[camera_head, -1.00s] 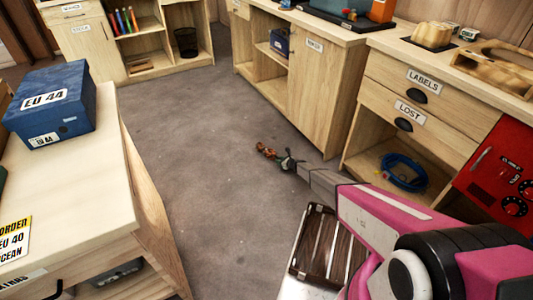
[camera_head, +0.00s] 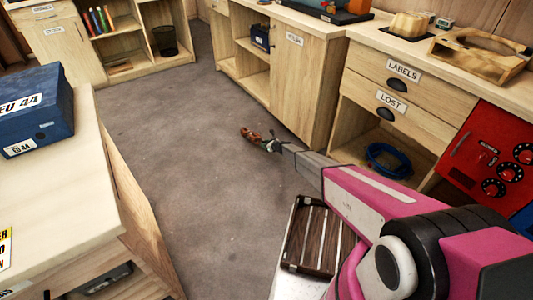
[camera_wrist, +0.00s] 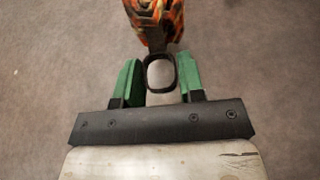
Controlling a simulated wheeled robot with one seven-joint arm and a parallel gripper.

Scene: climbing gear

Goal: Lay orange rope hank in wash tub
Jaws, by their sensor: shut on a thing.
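The orange rope hank (camera_head: 250,133), mottled orange, green and brown, hangs in the air over the grey floor at the end of my arm. It also shows at the top of the wrist view (camera_wrist: 155,20), partly cut off. My gripper (camera_head: 271,145) is shut on its dark strap or loop, which sits between the two green fingers in the wrist view (camera_wrist: 159,72). I cannot make out a wash tub for certain. A round blue thing (camera_head: 374,162), a basin or a coil, lies in the open shelf under the LOST drawer.
A blue EU 44 box (camera_head: 36,108) stands on the pale table at left. A dark tray (camera_head: 355,18) with an orange thing sits on the back counter. A brown slatted rack (camera_head: 317,238) is below my arm. The floor (camera_head: 185,150) between the furniture is open.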

